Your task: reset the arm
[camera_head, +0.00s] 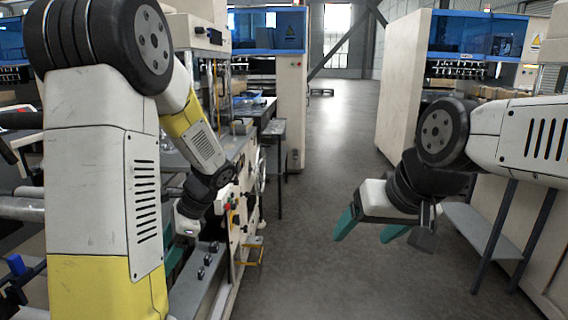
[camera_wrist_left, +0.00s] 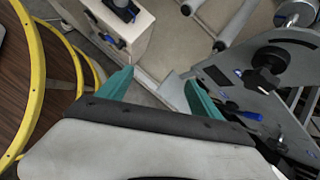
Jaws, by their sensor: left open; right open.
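My right gripper (camera_head: 362,238) hangs over the open grey floor in the head view. Its two teal fingers are spread and hold nothing. My left arm bends down over the machine at the left.
The machine's side panel (camera_head: 236,218) with buttons stands close to my left arm. A pale cabinet (camera_head: 403,85) and a grey shelf (camera_head: 480,228) are at the right. The aisle floor (camera_head: 330,150) is clear. Yellow hoops (camera_wrist_left: 40,85) and a grey metal plate (camera_wrist_left: 262,75) flank the left gripper.

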